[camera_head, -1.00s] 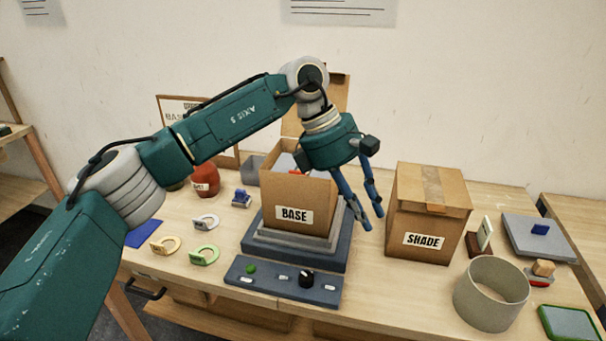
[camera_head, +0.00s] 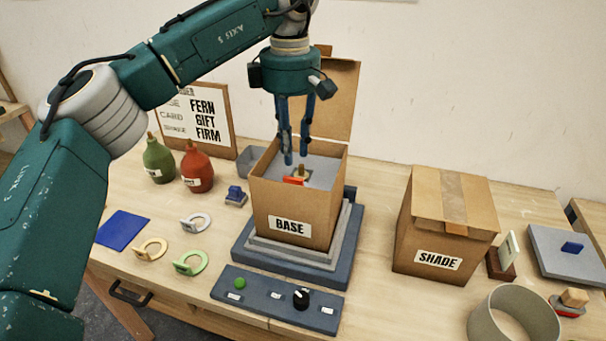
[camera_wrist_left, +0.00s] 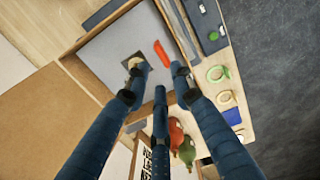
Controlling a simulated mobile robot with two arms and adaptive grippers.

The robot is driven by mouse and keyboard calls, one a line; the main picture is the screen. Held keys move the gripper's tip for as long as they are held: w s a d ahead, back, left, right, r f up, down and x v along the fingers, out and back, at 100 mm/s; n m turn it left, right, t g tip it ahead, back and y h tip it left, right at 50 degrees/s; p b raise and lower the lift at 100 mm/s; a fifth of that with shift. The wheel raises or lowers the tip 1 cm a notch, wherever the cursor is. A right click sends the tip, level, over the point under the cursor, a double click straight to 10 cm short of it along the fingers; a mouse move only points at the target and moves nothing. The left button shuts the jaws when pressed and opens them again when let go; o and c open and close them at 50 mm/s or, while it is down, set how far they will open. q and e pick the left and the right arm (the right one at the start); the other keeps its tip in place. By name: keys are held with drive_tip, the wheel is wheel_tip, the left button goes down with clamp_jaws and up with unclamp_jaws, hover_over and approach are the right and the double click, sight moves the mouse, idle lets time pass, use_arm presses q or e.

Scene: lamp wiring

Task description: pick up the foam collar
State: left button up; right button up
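A grey slab (camera_head: 322,172) that looks like the foam collar lies inside the open cardboard box marked BASE (camera_head: 265,207). It has a dark square opening with a brass-coloured post (camera_head: 303,172) in it, and a red tab (camera_head: 293,181) beside it. In the left wrist view, the slab (camera_wrist_left: 103,52) and red tab (camera_wrist_left: 163,54) show between and beyond the fingers. My left gripper (camera_head: 296,160) points down over the box opening, fingers spread and empty. Its three fingers (camera_wrist_left: 160,76) show apart in the wrist view; contact with the slab cannot be told. My right gripper is not in view.
The box's raised flap (camera_head: 335,95) stands behind the gripper. A closed SHADE box (camera_head: 445,225) and a beige ring (camera_head: 484,318) are at right. Green (camera_head: 158,160) and red bottles (camera_head: 197,170) stand left. A switch panel (camera_head: 262,294) lies in front.

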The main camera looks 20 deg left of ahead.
sight(294, 178)
use_arm(q)
drive_tip(key=shift+s+f, duration=0.25)
drive_tip(key=shift+f, duration=0.8)
drive_tip(key=shift+w+f, duration=0.1)
drive_tip(key=shift+f, duration=0.2)
wheel_tip(294, 178, down, 4)
drive_tip(key=p, duration=0.2)
drive_tip(key=shift+d+f+p, duration=0.15)
drive_tip(key=shift+p, duration=0.2)
drive_tip(key=shift+f, duration=0.5)
drive_tip(key=shift+c, duration=0.4)
drive_tip(key=c, duration=0.5)
drive_tip(key=shift+r, duration=0.1)
clamp_jaws()
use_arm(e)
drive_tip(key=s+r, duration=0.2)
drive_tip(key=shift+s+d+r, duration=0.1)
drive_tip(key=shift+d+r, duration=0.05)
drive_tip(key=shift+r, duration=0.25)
